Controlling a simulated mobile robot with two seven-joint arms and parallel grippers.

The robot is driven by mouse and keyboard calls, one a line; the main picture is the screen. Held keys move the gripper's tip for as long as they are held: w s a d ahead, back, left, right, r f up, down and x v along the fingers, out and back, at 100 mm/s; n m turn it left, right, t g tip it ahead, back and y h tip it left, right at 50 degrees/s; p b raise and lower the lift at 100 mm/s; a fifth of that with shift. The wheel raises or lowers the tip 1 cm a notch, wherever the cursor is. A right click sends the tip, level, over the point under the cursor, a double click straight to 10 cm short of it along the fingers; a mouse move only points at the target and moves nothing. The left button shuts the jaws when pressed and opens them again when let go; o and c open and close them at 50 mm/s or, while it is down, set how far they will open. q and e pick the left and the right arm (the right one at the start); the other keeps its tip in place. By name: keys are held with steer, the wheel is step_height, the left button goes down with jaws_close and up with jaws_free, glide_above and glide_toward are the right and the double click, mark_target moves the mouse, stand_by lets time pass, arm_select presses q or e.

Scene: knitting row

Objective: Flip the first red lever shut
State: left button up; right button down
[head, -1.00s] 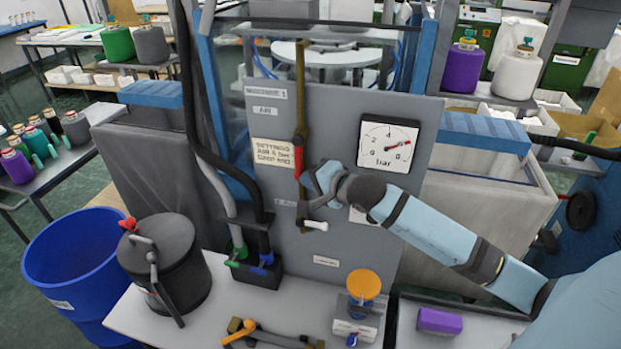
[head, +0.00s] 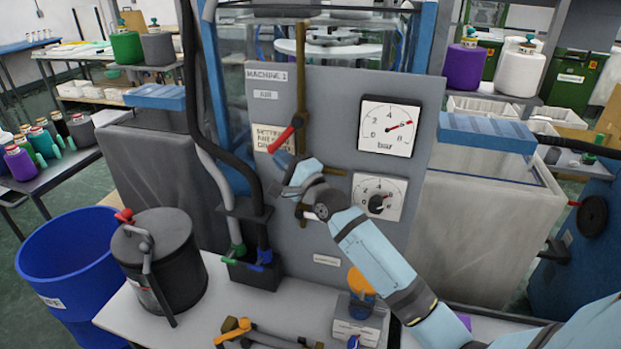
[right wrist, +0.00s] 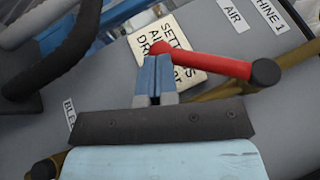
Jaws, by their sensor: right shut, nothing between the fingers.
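The red lever (head: 284,138) is on the upright brass pipe (head: 301,85) on the grey panel of Machine 1. In the right wrist view the lever (right wrist: 205,62) runs from a dark pivot at the right toward the upper left, over part of the label. My right gripper (head: 281,160) is shut and empty just below the lever's free end. Its closed blue fingertips (right wrist: 153,66) are close against the lever; I cannot tell if they touch. My left gripper is not in view.
Two gauges, an upper (head: 388,127) and a lower (head: 378,196), are right of the pipe. Dark hoses (head: 200,130) hang at the left. A black pot (head: 155,262), an orange knob (head: 360,283) and a blue bin (head: 70,262) are below.

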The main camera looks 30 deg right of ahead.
arm_select(q)
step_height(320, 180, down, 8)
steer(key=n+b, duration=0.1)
steer(key=b, duration=0.7)
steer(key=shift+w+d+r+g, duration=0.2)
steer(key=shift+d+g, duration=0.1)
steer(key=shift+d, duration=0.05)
arm_select(e)
steer(key=shift+w+a+r+m+t+h, duration=0.5)
steer(key=shift+w+a+r+m+t, duration=0.15)
steer(key=shift+r+m+t, duration=0.3)
steer(key=shift+w+a+r+m+t+h, duration=0.55)
steer(key=shift+w+r+m+t, duration=0.25)
steer(key=shift+r+m, duration=0.25)
steer(key=shift+w+a+r+m+t+h, duration=0.45)
steer(key=shift+w+a+r+m+t, duration=0.2)
steer(key=shift+r+m+t, duration=0.35)
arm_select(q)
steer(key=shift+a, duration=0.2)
arm_select(e)
steer(key=shift+d+r, duration=0.1)
steer(key=shift+r, duration=0.25)
arm_select(q)
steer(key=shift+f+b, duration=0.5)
steer(key=shift+b, duration=0.5)
arm_select(e)
steer(key=v, duration=1.4)
steer(key=shift+f, duration=0.25)
